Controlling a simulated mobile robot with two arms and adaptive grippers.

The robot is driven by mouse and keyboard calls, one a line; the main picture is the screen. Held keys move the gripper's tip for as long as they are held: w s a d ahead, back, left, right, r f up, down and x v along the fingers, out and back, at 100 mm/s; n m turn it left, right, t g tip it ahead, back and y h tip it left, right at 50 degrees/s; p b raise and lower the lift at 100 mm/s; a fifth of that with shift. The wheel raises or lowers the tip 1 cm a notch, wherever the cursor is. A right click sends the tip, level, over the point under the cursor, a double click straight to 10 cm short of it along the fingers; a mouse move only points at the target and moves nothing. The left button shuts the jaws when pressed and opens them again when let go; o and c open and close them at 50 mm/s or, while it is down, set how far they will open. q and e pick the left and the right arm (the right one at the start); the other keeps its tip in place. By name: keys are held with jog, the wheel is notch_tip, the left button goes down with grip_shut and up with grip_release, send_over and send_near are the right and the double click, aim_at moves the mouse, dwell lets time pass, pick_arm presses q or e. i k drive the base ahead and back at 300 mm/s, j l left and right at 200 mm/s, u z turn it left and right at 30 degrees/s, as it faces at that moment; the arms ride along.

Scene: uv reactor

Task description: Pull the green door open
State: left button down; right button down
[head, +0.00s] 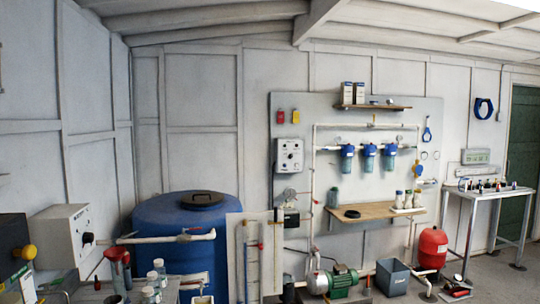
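The green door (522,140) is at the far right edge of the head view, in the right-hand wall. Only a dark green strip of it shows; the picture's edge cuts off the rest. It looks shut, with its left side against a pale frame. I see no handle on the visible part. Neither of my grippers shows in this view, so their place relative to the door cannot be seen.
A metal table (492,192) with small bottles stands left of the door. A red tank (432,247), grey bin (392,277) and green pump (342,278) are on the floor. A blue barrel (180,235) stands left. Some floor (500,283) is clear at the lower right.

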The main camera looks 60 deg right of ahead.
aim_at(522, 164)
jog(key=z, duration=3.5)
jog(key=i+z, duration=0.3)
jog(key=i, duration=5.35)
jog(key=i+u, duration=0.1)
jog(key=i, duration=1.55)
jog(key=i+l, duration=0.2)
jog(key=i, duration=1.45)
